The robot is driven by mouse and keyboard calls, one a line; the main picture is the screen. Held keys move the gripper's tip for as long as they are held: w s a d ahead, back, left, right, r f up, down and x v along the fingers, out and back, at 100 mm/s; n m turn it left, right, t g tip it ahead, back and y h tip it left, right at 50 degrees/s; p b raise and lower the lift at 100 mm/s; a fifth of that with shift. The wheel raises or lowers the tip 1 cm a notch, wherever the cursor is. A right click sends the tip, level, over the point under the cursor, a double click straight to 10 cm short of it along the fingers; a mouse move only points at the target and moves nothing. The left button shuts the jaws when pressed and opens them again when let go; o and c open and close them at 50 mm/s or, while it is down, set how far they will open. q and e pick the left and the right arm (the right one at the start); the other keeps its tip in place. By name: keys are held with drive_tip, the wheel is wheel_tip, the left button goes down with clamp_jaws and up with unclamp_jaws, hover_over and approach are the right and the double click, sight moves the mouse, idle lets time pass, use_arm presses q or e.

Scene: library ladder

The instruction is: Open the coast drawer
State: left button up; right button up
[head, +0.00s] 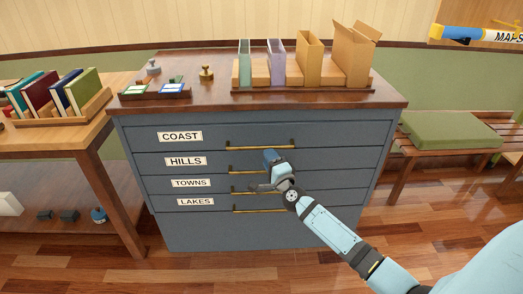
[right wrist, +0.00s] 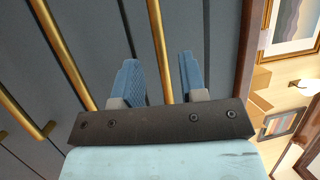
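The coast drawer (head: 220,134) is the top one in the grey-blue cabinet and looks shut. Its label (head: 180,136) reads COAST. Its brass handle (head: 260,147) is a long bar to the right of the label. My right gripper (head: 270,158) is in front of the cabinet, appearing just below that handle in the head view. In the right wrist view my right gripper (right wrist: 158,65) is open, its blue fingers apart. The uppermost brass handle in sight (right wrist: 158,40) runs into the gap between them; whether the fingers reach around it is unclear. My left gripper is not in view.
Below are shut drawers labelled hills (head: 186,161), towns (head: 191,183) and lakes (head: 195,202), with similar handles. Folders and boxes stand in a tray (head: 300,90) on the cabinet top. A book table (head: 95,135) is left, a bench (head: 460,150) right.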

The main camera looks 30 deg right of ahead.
sight(262, 148)
drive_tip(key=x, duration=0.5)
drive_tip(key=shift+b, duration=0.4)
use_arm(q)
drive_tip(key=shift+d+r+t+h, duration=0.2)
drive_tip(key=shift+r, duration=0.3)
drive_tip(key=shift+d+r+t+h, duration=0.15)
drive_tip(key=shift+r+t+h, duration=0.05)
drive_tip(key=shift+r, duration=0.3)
use_arm(e)
drive_tip(key=shift+w, duration=0.3)
clamp_jaws()
